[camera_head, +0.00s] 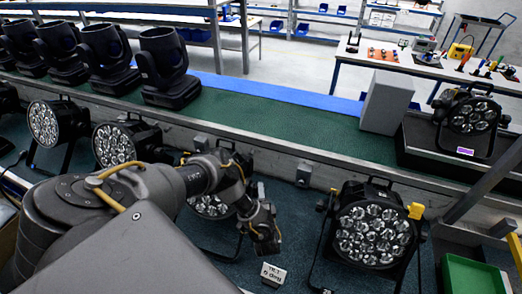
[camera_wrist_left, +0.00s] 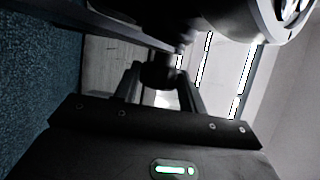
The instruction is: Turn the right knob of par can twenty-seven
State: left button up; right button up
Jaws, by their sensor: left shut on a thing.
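A black par can (camera_head: 210,207) with a cluster of round lenses stands behind my left arm, which hides much of it. I cannot read a number on it. My left gripper (camera_head: 264,240) is at its right side, low over the floor. In the left wrist view, the gripper fingers (camera_wrist_left: 163,92) are shut on a small dark knob (camera_wrist_left: 160,74) beside the par can body (camera_wrist_left: 225,18). Some of its lenses (camera_wrist_left: 291,8) show at the top right corner. The knob is hidden in the head view. My right gripper is not in view.
Another par can (camera_head: 372,228) stands to the right, with two more (camera_head: 115,142) (camera_head: 46,122) to the left. A green bin (camera_head: 470,276) is at lower right. Moving heads (camera_head: 165,68) line the green bench (camera_head: 235,110).

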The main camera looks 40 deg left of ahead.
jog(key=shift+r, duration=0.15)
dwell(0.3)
pick_arm(q)
jog(key=o, duration=1)
jog(key=shift+d, duration=0.1)
